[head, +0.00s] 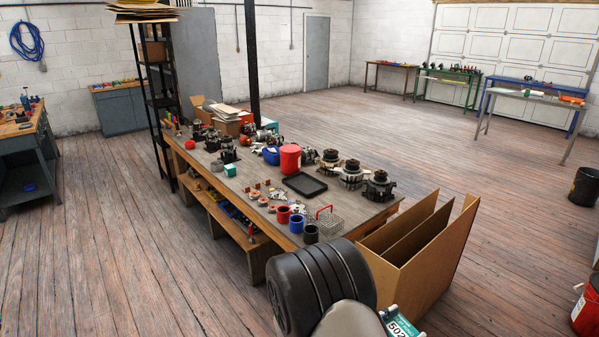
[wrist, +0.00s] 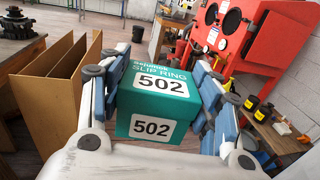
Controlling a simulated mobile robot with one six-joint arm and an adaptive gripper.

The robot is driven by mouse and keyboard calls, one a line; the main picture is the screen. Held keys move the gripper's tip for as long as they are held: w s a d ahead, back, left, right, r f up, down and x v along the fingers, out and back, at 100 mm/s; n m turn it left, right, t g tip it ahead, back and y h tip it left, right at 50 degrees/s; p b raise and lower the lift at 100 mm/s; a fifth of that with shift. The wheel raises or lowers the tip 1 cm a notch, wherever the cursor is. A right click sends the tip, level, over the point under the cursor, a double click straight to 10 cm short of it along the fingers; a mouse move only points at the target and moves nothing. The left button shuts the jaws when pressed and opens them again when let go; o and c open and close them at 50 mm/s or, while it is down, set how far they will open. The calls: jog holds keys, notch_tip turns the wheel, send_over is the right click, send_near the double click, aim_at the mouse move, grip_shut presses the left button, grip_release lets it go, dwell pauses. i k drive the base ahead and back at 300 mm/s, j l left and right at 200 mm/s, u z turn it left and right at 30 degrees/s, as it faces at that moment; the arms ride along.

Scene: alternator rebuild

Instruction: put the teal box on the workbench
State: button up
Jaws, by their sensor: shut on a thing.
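The teal box (wrist: 152,95) is marked "SLIP RING" and "502" and sits between the two fingers of my gripper (wrist: 163,62) in the wrist view. My gripper is shut on it. In the head view only part of the teal box (head: 401,322) shows at the bottom edge, beside my arm; the gripper is mostly hidden there. The workbench (head: 345,208) is the long wooden table in the middle. The box is apart from it, on the near side, past the bench's near end.
The bench holds a red canister (head: 290,158), a black tray (head: 304,185), a wire basket (head: 325,221), several alternator parts and cups. A red cabinet (wrist: 262,40) is at right in the wrist view.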

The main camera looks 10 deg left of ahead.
aim_at(243, 181)
jog(key=i+j+u, duration=0.35)
jog(key=i, duration=0.15)
jog(key=i+j+u, duration=0.2)
jog(key=i+u, duration=0.15)
jog(key=i, duration=0.25)
jog(key=i+u, duration=0.35)
jog(key=i, duration=0.2)
jog(key=i+z, duration=0.2)
jog(key=i, duration=0.25)
jog(key=i+j+z, duration=0.15)
jog(key=i, duration=0.25)
jog(key=i+j+z, duration=0.2)
jog(key=i, duration=0.25)
jog(key=i+j+z, duration=0.15)
jog(key=i, duration=0.25)
jog(key=i+j+z, duration=0.45)
jog(key=i+j, duration=0.05)
